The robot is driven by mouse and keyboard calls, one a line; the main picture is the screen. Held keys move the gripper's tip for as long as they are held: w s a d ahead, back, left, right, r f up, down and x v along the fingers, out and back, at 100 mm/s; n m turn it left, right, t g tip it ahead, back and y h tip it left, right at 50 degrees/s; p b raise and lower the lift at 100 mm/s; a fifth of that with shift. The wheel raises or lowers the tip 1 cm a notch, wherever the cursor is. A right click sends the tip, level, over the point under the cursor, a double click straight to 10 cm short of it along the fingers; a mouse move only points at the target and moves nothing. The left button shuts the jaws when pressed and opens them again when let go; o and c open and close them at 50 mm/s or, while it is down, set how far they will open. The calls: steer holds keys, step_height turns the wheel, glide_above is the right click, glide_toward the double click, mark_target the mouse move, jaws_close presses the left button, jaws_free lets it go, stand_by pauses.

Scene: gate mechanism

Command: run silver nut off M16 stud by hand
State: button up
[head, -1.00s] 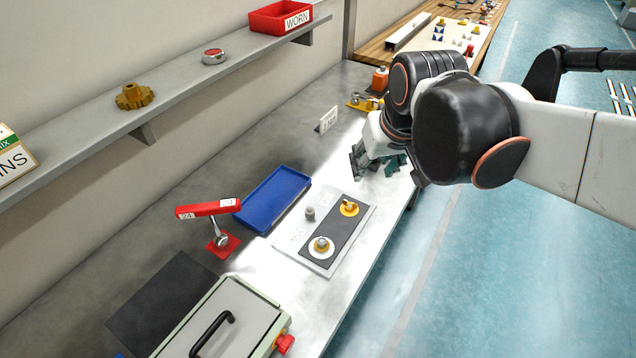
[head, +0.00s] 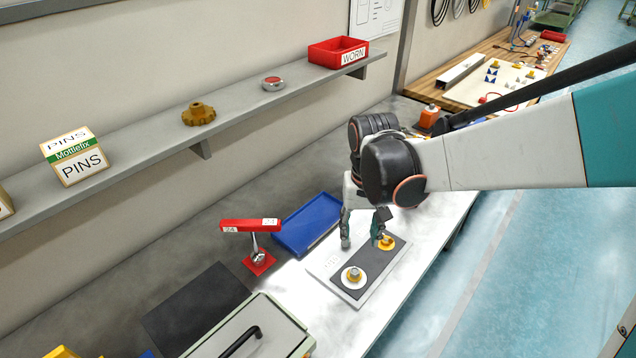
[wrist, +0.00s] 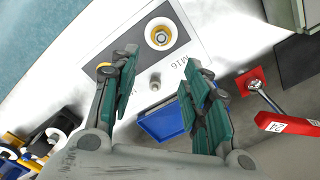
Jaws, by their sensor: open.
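A pale plate (head: 318,268) with a dark strip lies on the bench. In the wrist view a short grey post with a silver top, the M16 stud (wrist: 155,82), stands by the M16 lettering between my fingers in the picture. I cannot tell nut from stud there. A silver hex piece sits on a white and yellow round mount (head: 353,275), also in the wrist view (wrist: 161,37). A second yellow piece (head: 387,242) is beside my right finger. My gripper (head: 362,238) is open, pointing down over the plate's far end. In the head view its finger hides the grey post.
A blue tray (head: 306,224) lies behind the plate. A red-topped tool on a red base (head: 259,264) stands left of it. A green-edged case (head: 262,335) is at the front. A shelf (head: 150,130) runs above the bench.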

mark_target(355, 269)
steer(key=f+b, duration=0.4)
steer(key=f, duration=0.9)
steer(key=shift+s, duration=0.2)
steer(key=shift+c, duration=0.3)
